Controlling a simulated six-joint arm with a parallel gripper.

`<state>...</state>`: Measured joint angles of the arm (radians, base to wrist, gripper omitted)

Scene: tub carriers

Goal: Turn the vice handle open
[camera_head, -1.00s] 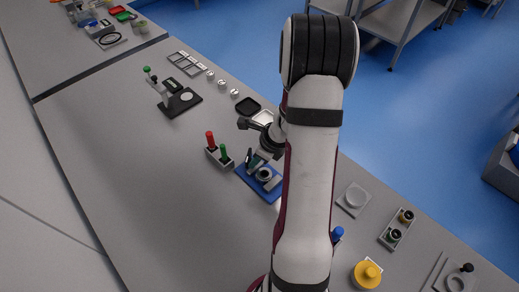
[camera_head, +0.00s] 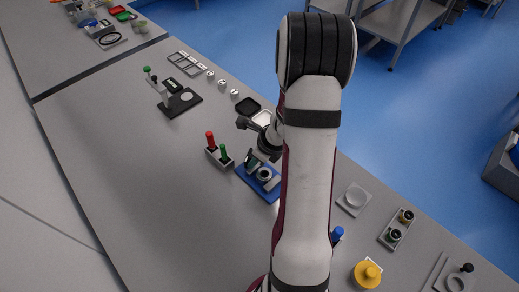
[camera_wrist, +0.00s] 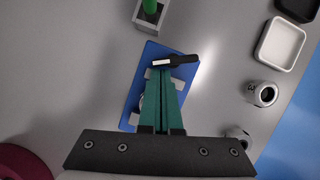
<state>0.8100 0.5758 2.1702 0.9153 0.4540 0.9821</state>
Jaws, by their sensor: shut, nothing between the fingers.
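The vice sits on a blue base plate (camera_head: 249,180), mostly behind my gripper in the head view. In the wrist view the blue plate (camera_wrist: 151,50) lies under my fingers, with grey parts of the vice (camera_wrist: 148,73) showing beside them. The vice handle (camera_wrist: 183,59) is a dark bar with a pale end, lying across the plate just beyond my fingertips. My gripper (camera_wrist: 163,74) is shut and empty, its green fingers together. Its tips are close to the handle's pale end; I cannot tell whether they touch. In the head view my gripper (camera_head: 251,161) is over the plate.
A grey block with a red peg (camera_head: 210,140) and a green peg (camera_head: 223,152) stands just left of the plate. A black tray (camera_head: 247,106) and a white tray (camera_head: 264,118) lie behind. Small round pieces stand nearby (camera_wrist: 262,94).

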